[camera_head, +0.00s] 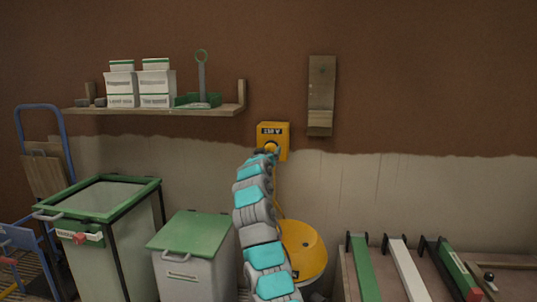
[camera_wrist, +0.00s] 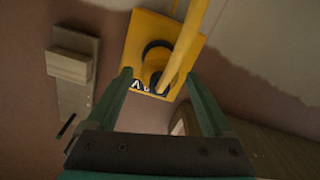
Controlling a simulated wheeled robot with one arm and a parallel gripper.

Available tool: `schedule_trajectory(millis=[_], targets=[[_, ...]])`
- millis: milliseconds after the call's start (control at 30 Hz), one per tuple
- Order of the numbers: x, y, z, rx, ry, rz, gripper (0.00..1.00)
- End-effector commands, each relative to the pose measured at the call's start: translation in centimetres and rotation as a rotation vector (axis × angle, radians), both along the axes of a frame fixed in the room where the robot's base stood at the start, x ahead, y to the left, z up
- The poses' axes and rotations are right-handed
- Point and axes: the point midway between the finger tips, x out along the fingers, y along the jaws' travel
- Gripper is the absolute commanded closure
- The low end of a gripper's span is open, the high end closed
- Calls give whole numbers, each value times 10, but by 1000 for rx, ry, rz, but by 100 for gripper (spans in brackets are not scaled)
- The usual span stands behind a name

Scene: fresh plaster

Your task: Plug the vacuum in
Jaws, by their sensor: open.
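The yellow socket box (camera_head: 273,130) with a "230 V" style label is fixed on the wall. It also shows in the wrist view (camera_wrist: 190,52), where its label is upside down. A yellow plug (camera_wrist: 155,62) sits at the dark round socket opening; how deep it is cannot be told. A yellow cable (camera_wrist: 190,40) passes in front of it and, in the head view, hangs down to the yellow-topped vacuum (camera_head: 303,252), partly hidden by my arm. My gripper (camera_wrist: 160,76) is open, its green fingers apart on either side of the plug, not visibly touching it.
A shelf (camera_head: 170,111) with white boxes is at upper left. A wooden board (camera_head: 321,95) hangs right of the socket. Green-lidded bins (camera_head: 193,231) stand at lower left. A bench (camera_head: 400,265) with several long tools is at lower right.

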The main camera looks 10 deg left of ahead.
Motion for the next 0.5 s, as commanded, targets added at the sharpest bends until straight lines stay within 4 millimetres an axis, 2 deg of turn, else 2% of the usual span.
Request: schedule_trajectory(millis=[200, 267, 500], targets=[[-22, 0, 1, 5, -5, 1, 15], [-26, 0, -5, 4, -3, 0, 15], [-42, 2, -3, 3, -1, 1, 15]])
